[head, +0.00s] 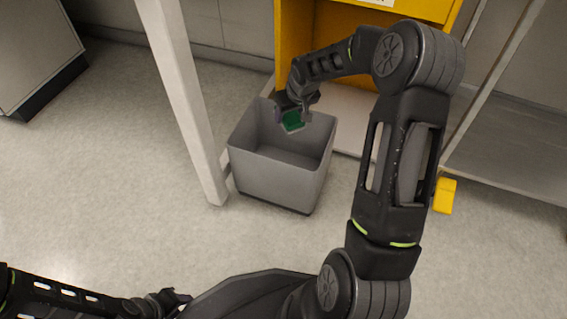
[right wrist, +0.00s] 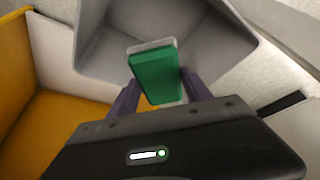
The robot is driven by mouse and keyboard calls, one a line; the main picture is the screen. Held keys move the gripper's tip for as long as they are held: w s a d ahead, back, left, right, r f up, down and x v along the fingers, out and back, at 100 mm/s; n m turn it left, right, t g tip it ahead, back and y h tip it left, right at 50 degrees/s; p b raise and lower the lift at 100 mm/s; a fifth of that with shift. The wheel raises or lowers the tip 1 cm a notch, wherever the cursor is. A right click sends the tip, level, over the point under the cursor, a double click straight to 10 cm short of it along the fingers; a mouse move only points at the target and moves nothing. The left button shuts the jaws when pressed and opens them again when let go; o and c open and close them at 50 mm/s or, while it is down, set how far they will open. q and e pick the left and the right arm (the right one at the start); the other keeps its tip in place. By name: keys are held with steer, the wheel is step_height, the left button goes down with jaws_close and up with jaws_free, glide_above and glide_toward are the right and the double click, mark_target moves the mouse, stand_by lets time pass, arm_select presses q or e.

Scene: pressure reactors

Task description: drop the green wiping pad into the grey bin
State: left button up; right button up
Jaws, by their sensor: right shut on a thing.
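The green wiping pad (head: 292,121) is a small green block with a pale grey layer on one face. It also shows in the right wrist view (right wrist: 157,77), between the two fingers. My right gripper (head: 296,112) is shut on the pad and holds it over the far part of the grey bin's opening. The grey bin (head: 275,180) stands on the floor, open at the top, and its visible inside looks empty. Its grey wall shows behind the pad in the right wrist view (right wrist: 100,30). My left gripper (head: 172,300) is low at the bottom left, away from the bin; its fingers are too small to judge.
A white post (head: 185,100) stands just left of the bin. A yellow cabinet (head: 292,45) is behind the bin. A yellow block (head: 444,195) is on the floor at right, near a grey shelf (head: 510,160). The floor at left is clear.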

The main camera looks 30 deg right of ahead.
steer(key=o, duration=1.4)
steer(key=p+v, duration=0.3)
steer(key=v, duration=0.4)
steer(key=shift+r, duration=0.25)
steer(key=shift+s+r+p, duration=0.15)
steer(key=shift+s+p, duration=0.05)
steer(key=shift+p, duration=0.1)
